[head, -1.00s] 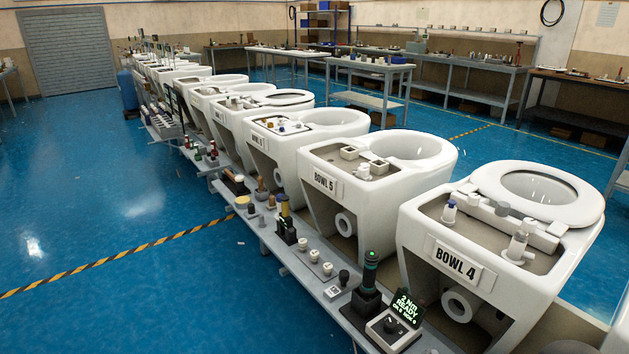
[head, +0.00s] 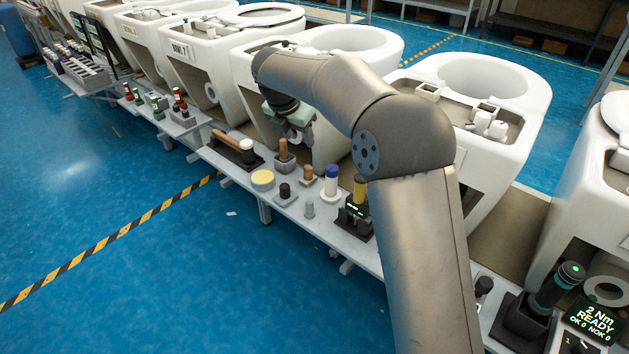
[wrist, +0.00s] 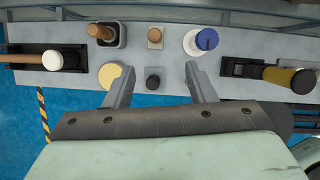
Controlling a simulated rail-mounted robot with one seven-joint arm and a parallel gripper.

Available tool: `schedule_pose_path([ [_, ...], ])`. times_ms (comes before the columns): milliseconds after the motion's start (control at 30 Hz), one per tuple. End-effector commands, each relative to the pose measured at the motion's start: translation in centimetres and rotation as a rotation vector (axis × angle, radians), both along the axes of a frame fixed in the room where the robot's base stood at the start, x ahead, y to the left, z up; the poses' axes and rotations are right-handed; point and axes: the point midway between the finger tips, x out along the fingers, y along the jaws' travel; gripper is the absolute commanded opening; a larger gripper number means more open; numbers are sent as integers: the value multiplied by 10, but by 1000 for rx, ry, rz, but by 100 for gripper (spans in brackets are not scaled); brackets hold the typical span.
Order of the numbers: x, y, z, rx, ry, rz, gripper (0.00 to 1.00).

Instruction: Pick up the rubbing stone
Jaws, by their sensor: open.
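No piece is plainly marked as the rubbing stone. Candidates are a wooden-handled piece in a dark square holder (head: 285,158), also in the wrist view (wrist: 104,34), and a smaller wooden-knobbed block (head: 307,174), also in the wrist view (wrist: 155,37). My gripper (wrist: 158,72) is open and empty above the shelf. In the wrist view a black-topped piece (wrist: 153,80) shows between its fingers, with the small knobbed block beyond. In the head view my gripper hangs beside the bowls, its fingertips hard to make out.
Toilet bowls (head: 480,75) stand close behind. Open blue floor lies in front.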

Motion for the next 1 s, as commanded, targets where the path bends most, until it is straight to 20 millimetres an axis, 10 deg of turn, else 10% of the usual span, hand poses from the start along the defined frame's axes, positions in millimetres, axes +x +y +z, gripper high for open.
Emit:
schedule_pose_path([
  [600,43,-12,-104,-21,3,61,50],
  [1000,49,-19,-133,-20,3,60,50],
])
